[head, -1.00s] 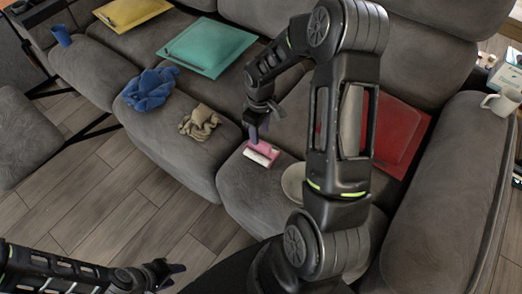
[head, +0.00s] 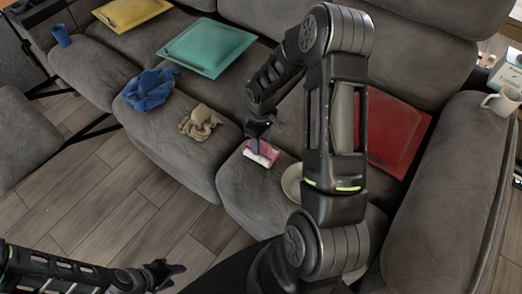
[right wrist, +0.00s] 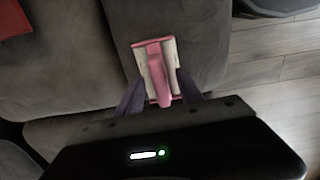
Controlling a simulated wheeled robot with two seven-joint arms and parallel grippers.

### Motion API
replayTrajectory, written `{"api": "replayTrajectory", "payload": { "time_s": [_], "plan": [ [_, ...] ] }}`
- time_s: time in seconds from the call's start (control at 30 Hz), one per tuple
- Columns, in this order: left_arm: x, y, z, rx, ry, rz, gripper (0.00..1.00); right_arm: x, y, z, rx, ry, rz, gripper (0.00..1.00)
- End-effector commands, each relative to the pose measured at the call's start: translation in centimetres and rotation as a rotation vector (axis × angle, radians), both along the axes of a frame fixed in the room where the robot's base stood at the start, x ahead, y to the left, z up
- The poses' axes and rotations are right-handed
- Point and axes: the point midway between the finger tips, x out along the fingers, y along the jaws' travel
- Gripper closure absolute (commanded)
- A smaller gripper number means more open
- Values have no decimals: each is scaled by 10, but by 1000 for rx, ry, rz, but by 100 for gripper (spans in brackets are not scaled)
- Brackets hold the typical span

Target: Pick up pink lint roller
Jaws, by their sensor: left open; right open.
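The pink lint roller (head: 262,154) lies on the grey sofa seat near its front edge, its white roll showing. It also shows in the right wrist view (right wrist: 158,72), with its pink handle pointing toward my gripper. My right gripper (head: 256,140) is directly over the roller. In the right wrist view its two purple fingers (right wrist: 160,98) are open, one on each side of the handle. I cannot tell whether they touch it. My left gripper (head: 172,270) is open and empty, low over the floor at the bottom left.
On the sofa, a beige cloth (head: 199,123) and a blue cloth (head: 149,89) lie left of the roller. A pale plate (head: 291,182) is close to its right, partly behind my arm. A red cushion (head: 397,130) lies further right. The wooden floor (head: 120,205) in front is clear.

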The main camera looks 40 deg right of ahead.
Motion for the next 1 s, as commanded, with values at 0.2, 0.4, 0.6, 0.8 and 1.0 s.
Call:
{"api": "replayTrajectory", "payload": {
  "time_s": [0.2, 0.4, 0.6, 0.8, 1.0],
  "plan": [
    [0, 0, 0, 0, 0, 0, 59, 0, 0, 0, 0, 0, 0, 56],
    [0, 0, 0, 0, 0, 0, 59, 0, 0, 0, 0, 0, 0, 72],
    [0, 0, 0, 0, 0, 0, 59, 0, 0, 0, 0, 0, 0, 88],
    [0, 0, 0, 0, 0, 0, 59, 0, 0, 0, 0, 0, 0, 100],
    [0, 0, 0, 0, 0, 0, 59, 0, 0, 0, 0, 0, 0, 100]
  ]
}}
